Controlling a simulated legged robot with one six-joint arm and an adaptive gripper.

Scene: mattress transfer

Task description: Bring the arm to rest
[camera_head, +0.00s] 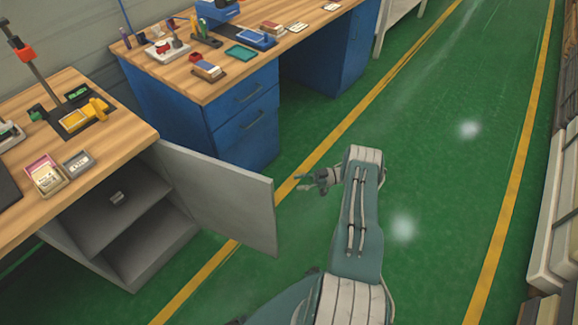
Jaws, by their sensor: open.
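My gripper (318,180) shows near the middle of the view, at the far end of my arm and pointing left. It is small in the picture; its fingers look apart, with nothing between them. It is above the green floor, just to the right of the open cabinet door and apart from it. My arm reaches forward from the bottom edge, its upper link standing out over the floor.
A grey cabinet door (225,197) stands open beside my gripper; a small grey item (117,198) lies on a shelf inside. Wooden benches with blue drawers (245,125) line the left. Pale panels (551,215) line the right. The green aisle (440,170) between is clear.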

